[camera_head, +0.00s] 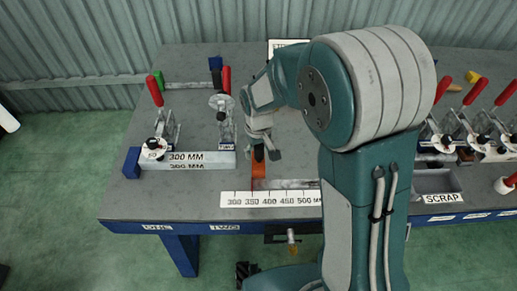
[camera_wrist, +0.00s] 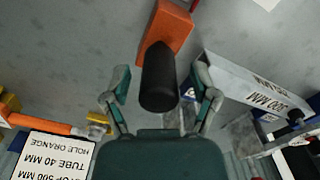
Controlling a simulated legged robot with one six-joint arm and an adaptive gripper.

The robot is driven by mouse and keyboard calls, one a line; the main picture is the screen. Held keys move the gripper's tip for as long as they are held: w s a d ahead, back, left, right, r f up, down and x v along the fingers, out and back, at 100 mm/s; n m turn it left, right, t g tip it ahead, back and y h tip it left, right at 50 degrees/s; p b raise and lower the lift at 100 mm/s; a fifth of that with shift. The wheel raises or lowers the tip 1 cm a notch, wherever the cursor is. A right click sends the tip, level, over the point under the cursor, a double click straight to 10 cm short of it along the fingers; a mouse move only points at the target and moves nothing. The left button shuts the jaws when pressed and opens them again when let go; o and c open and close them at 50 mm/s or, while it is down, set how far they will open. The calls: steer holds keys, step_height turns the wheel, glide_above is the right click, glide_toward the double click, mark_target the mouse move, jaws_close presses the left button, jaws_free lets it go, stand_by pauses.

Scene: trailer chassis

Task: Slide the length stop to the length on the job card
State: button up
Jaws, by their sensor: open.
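The length stop is an orange block (camera_head: 259,178) with an upright black knob (camera_head: 258,153), standing at the scale (camera_head: 270,199) near its 350 to 400 marks; the exact reading is unclear. My gripper (camera_head: 262,140) is over the knob. In the wrist view the orange block (camera_wrist: 170,28) and black knob (camera_wrist: 159,80) show, with the knob between the open fingers of my gripper (camera_wrist: 160,92); I cannot tell whether they touch it. The job card (camera_wrist: 52,157) shows tilted lines reading 500 MM, TUBE 40 MM and HOLE ORANGE. My arm hides the scale's right end.
A 300 MM block (camera_head: 190,160) with red-handled clamps stands left of the stop. More clamps (camera_head: 470,135) and a SCRAP tray (camera_head: 440,184) are at the right. The grey bench front left is clear.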

steer(key=shift+c, duration=0.4)
jaws_close()
steer(key=shift+d, duration=0.1)
steer(key=d, duration=1.5)
steer(key=shift+s+f, duration=0.1)
steer(key=shift+s, duration=0.25)
steer(key=shift+d, duration=0.1)
steer(key=shift+c, duration=0.5)
jaws_free()
steer(key=shift+o, duration=0.9)
steer(key=shift+d, duration=0.3)
